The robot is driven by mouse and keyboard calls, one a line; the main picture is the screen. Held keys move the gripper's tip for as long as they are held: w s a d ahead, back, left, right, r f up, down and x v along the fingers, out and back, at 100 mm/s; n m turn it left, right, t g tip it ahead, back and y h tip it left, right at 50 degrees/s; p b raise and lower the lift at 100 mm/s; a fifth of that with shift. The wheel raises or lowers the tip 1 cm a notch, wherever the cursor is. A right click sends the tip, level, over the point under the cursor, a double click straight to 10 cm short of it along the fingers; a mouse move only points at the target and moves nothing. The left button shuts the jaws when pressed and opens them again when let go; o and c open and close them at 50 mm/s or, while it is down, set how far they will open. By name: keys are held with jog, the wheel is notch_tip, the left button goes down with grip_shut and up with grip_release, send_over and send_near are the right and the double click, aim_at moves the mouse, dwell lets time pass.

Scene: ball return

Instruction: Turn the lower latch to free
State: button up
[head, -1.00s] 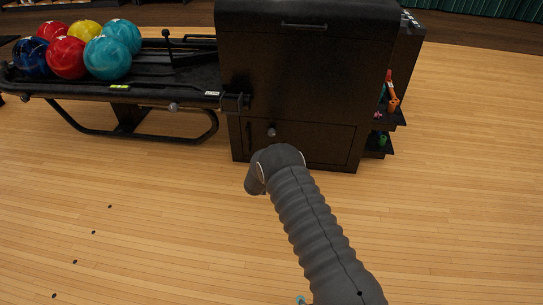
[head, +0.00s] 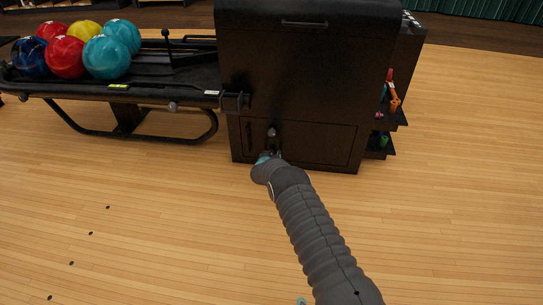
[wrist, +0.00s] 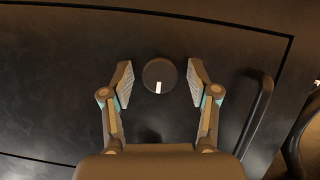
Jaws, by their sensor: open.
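The lower latch (wrist: 160,75) is a round dark knob with a short white mark on it, on the front of the black ball return cabinet. In the wrist view it lies between the two open fingers of my gripper (wrist: 160,85), with a gap on each side. The white mark points toward the bottom of the picture. In the head view the latch (head: 272,132) shows at the top of the lower panel (head: 320,143), just above the end of my arm. My gripper (head: 272,154) is mostly hidden there by my own wrist.
A dark bar handle (wrist: 257,115) stands out from the panel to the right of the gripper in the wrist view. The ball rack (head: 150,92) with several balls is at the left. Small shelves (head: 383,140) stick out at the cabinet's right. The wooden floor in front is clear.

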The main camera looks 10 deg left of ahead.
grip_shut()
dwell(0.3)
jog(key=shift+d+f+m+t+y, duration=0.15)
jog(key=shift+m+t+y, duration=0.3)
jog(key=shift+m+y, duration=1.25)
jog(key=shift+d+m+t+y, duration=0.1)
jog(key=shift+m+t+y, duration=0.45)
jog(key=shift+m, duration=2.1)
jog(key=shift+d+f+m+t+y, duration=0.15)
jog(key=shift+m+t+y, duration=0.15)
jog(key=shift+m+y, duration=1.45)
jog(key=shift+m+h, duration=0.3)
jog(key=shift+m, duration=0.2)
